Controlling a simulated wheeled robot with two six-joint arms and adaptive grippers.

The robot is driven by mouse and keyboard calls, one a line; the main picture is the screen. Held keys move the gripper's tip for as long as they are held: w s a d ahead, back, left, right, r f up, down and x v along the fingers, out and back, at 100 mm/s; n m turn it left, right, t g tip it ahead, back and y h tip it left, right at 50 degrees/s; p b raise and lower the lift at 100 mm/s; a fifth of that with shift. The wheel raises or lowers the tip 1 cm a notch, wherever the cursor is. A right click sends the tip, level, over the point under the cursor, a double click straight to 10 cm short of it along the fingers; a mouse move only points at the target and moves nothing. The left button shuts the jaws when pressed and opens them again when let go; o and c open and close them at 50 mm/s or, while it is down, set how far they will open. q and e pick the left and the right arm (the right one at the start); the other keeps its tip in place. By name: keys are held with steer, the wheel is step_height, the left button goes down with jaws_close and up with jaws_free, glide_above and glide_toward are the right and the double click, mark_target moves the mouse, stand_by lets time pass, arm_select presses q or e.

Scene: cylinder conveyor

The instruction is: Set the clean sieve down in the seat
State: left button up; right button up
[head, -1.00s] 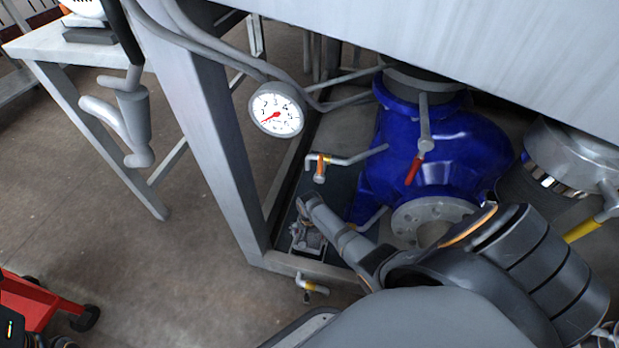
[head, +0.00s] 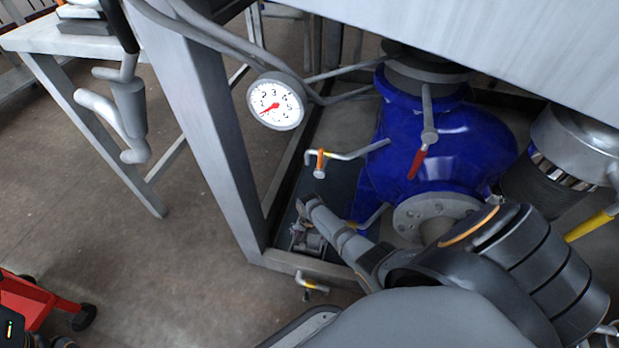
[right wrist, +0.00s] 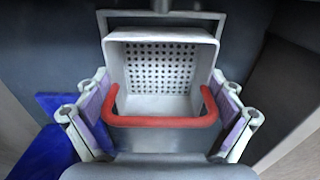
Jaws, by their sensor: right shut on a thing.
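The sieve (right wrist: 162,68) shows in the right wrist view as a pale grey box with a perforated bottom and a red bar handle (right wrist: 160,121). My right gripper (right wrist: 158,116) is shut on it, with its purple-padded fingers at the left and right sides. The sieve looks clean inside. A thin grey rectangular frame (right wrist: 190,15) shows around its far edge. I cannot tell whether this frame is the seat, nor whether the sieve touches it. In the head view, my right arm reaches down-left beside the blue pump; the sieve cannot be made out there. My left gripper is not clearly in view.
A white dial gauge (head: 276,101) and a grey frame post (head: 200,130) are at the left. Small valve handles (head: 320,162) stick out nearby. A red cart (head: 35,305) stands at bottom left; floor between is clear.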

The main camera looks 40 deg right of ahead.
steer(key=shift+f, duration=0.6)
steer(key=o, duration=0.9)
steer(key=shift+r, duration=0.1)
step_height(320, 180, up, 12)
